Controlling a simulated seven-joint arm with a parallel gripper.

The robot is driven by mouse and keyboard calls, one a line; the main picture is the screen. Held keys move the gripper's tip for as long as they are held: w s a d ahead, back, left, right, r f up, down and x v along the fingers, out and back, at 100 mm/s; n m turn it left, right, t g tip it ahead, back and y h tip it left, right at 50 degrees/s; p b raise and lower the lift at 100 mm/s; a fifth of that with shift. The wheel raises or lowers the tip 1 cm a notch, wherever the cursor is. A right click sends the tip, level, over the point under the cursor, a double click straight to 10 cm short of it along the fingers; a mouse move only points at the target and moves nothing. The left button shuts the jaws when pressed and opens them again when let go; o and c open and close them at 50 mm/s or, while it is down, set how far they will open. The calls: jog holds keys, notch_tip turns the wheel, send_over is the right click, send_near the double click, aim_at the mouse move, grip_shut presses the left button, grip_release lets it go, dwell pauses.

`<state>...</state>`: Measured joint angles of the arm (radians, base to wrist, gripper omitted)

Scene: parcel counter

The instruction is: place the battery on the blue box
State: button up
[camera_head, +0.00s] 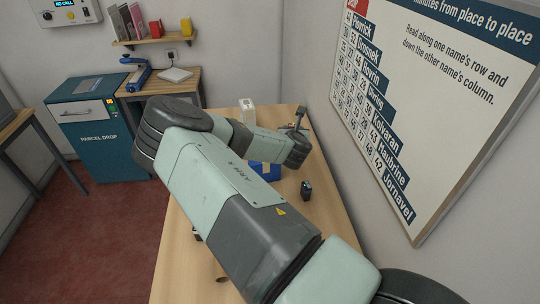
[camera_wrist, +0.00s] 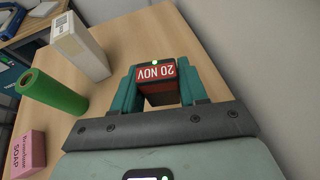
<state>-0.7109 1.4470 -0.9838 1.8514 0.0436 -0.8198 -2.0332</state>
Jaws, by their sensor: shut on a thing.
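My gripper (camera_wrist: 158,82) is shut on a dark block with a red "20 NOV" label (camera_wrist: 156,73) and a small green light on its top edge. The label reads upside down in the wrist view. In the head view my arm covers much of the table, and the held block is not clear there. A blue box (camera_head: 266,171) sits on the table, partly hidden behind my arm. A small black block with a green light (camera_head: 306,190) stands to its right. I cannot tell which of the two blocks is the battery.
A white box (camera_wrist: 80,46), a green cylinder (camera_wrist: 51,92) and a pink soap box (camera_wrist: 28,154) stand left of my gripper. The white box (camera_head: 247,110) also shows in the head view. The wall with a large board (camera_head: 425,100) bounds the table's right side.

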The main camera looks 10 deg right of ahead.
jog(key=s+a+r+m+g+h, duration=0.3)
jog(key=s+a+r+m+h, duration=0.3)
jog(key=a+r, duration=0.35)
jog(key=g, duration=0.1)
send_over(264, 168)
jog(key=w, duration=0.3)
jog(key=shift+m+h, duration=0.3)
notch_tip(264, 168, down, 10)
jog(key=shift+s+d+f, duration=0.15)
jog(key=shift+f, duration=0.05)
jog(key=shift+f, duration=0.15)
jog(key=o, duration=1.1)
